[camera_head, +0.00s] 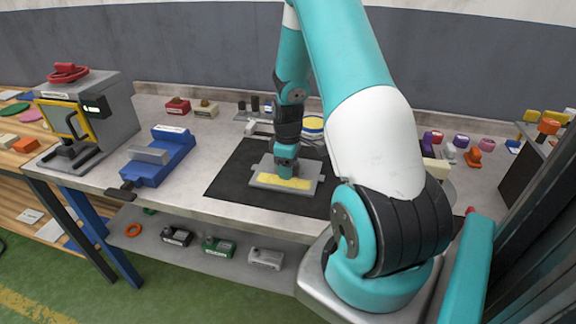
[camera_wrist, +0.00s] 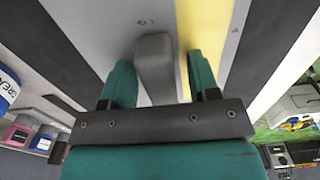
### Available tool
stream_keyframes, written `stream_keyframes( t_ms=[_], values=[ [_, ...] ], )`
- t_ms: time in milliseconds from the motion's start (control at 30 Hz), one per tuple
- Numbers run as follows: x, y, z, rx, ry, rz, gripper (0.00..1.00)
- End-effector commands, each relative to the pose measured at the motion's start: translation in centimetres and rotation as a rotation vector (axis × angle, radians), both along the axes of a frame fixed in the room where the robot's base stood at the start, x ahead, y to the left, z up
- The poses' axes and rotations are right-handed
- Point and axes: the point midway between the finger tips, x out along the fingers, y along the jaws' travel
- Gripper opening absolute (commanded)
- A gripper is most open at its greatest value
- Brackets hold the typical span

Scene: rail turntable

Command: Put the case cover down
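The case cover (camera_head: 262,180) is a flat light-grey plate with a yellow strip. It lies level over the black mat (camera_head: 232,196) on the bench and appears to rest on it. In the wrist view the cover (camera_wrist: 95,20) fills the upper middle, with its yellow strip at right and a grey block-shaped grip (camera_wrist: 155,62) rising from it. My gripper (camera_head: 285,168) is directly above the cover, pointing down. In the wrist view its green fingers (camera_wrist: 160,72) stand on either side of the grip, with a narrow gap visible at the right finger. The fingertips' lower ends are hidden.
A blue vise (camera_head: 160,158) and a grey press (camera_head: 90,115) stand at left. A round container with a yellow top (camera_head: 313,124) is just behind the mat. Several coloured parts lie at right.

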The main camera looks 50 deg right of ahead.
Motion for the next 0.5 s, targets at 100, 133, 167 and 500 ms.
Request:
stream_keyframes(
  t_ms=[100, 133, 167, 500],
  values=[
    [0.0, 0.0, 0.0, 0.0, 0.0, 0.0, 0.55],
    [0.0, 0.0, 0.1, 0.0, 0.0, 0.0, 0.55],
    [0.0, 0.0, 0.3, -0.001, 0.0, 0.0, 0.55],
    [0.1, -0.1, 5.8, -0.005, -0.006, 0.0, 0.55]
  ],
)
